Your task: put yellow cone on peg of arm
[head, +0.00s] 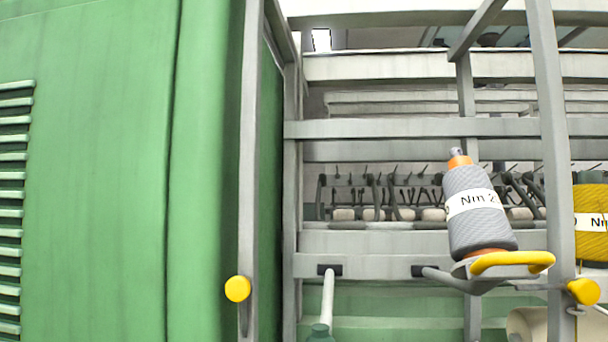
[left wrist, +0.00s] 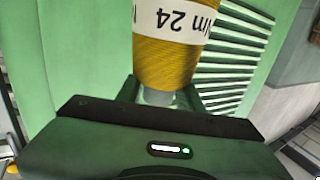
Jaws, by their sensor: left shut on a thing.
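A yellow cone with a white label band (left wrist: 170,58) fills the top middle of the left wrist view. My left gripper (left wrist: 159,99) is shut on the pale narrow tube end of this cone; its far end is cut off by the frame. In the head view, a pale arm (head: 328,295) without a cone comes down from a dark mount on the frame rail. A dark green piece (head: 320,334) is at its lower end, cut off by the bottom edge; I cannot tell what it is. No peg shows clearly. My right gripper is not in view.
A grey cone (head: 478,215) stands on the neighbouring arm with a yellow loop (head: 512,262). Another yellow cone (head: 591,225) is at the right edge, behind an upright post (head: 556,150). A green machine cabinet (head: 110,170) fills the left. Yellow knobs (head: 238,289) stick out.

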